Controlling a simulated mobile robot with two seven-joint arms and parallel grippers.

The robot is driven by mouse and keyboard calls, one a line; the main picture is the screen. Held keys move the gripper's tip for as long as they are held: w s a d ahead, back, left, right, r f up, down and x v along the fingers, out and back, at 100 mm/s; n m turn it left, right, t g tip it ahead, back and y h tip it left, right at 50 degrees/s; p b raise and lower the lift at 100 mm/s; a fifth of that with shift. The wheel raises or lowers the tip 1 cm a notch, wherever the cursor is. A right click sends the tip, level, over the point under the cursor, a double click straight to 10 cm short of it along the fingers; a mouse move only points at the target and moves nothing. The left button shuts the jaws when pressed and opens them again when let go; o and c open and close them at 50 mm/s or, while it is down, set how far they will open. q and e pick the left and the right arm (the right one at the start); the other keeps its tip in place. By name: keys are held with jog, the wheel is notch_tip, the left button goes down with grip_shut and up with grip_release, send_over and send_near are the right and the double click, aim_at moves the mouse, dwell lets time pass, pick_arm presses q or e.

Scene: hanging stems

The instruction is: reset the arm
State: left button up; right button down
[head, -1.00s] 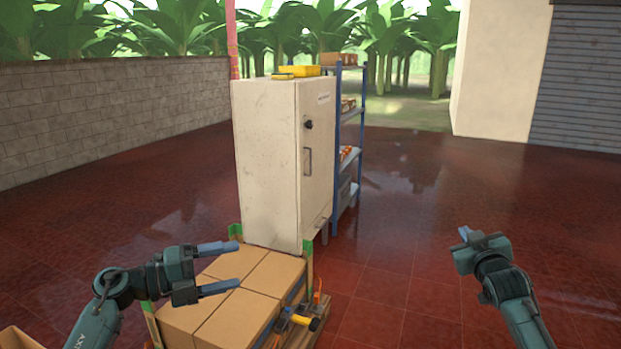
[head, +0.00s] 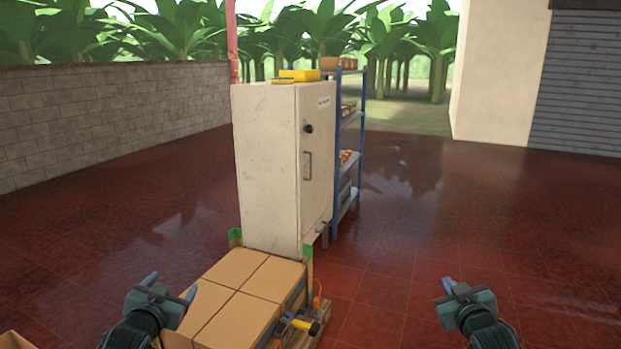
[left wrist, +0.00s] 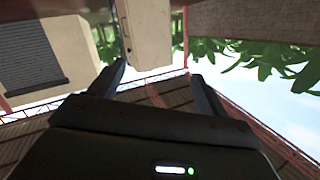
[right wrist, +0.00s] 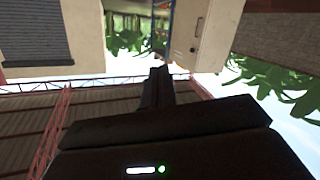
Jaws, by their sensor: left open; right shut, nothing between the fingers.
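My left gripper (head: 171,286) is at the lower left of the head view, by the left side of the stacked cardboard boxes. Its two fingers are apart with nothing between them, and the left wrist view shows the open fingers (left wrist: 158,80) too. My right gripper (head: 447,285) is at the lower right of the head view, over bare floor. Its fingers are together and empty, as the right wrist view also shows (right wrist: 160,75). Both grippers point up and away from me.
The cardboard boxes (head: 235,298) sit low in front, with a tool with a yellow end (head: 305,326) beside them. A white cabinet (head: 268,165) stands behind, with a blue shelf rack (head: 349,150) at its right. The red floor (head: 440,220) is clear on the right.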

pick_arm(q)
jog(key=s+d+f+g+h, duration=0.1)
jog(key=s+d+f+g, duration=0.1)
jog(key=s+d+f, duration=0.45)
jog(key=s+d+f+g+h, duration=0.1)
jog(key=s+d+f, duration=0.3)
jog(key=s+f, duration=0.55)
pick_arm(e)
jog(key=s+a+f+g+y, duration=0.1)
jog(key=s+a+f+g, duration=0.1)
jog(key=s+a+f, duration=0.45)
jog(key=s+a+f+g+y, duration=0.1)
jog(key=s+a+f, duration=0.3)
jog(key=s+f, duration=0.55)
pick_arm(q)
jog(key=s+d+g+h, duration=0.1)
jog(key=s+d, duration=0.2)
jog(key=s, duration=0.6)
jog(key=s+d+f+g+h, duration=0.1)
jog(key=s+d, duration=0.2)
jog(key=s, duration=0.6)
jog(key=shift+s+f, duration=0.3)
pick_arm(e)
jog(key=s+a+g+y, duration=0.1)
jog(key=s+a, duration=0.2)
jog(key=s, duration=0.6)
jog(key=s+a+f+g+y, duration=0.1)
jog(key=s+a, duration=0.2)
jog(key=s, duration=0.6)
jog(key=shift+s+f, duration=0.3)
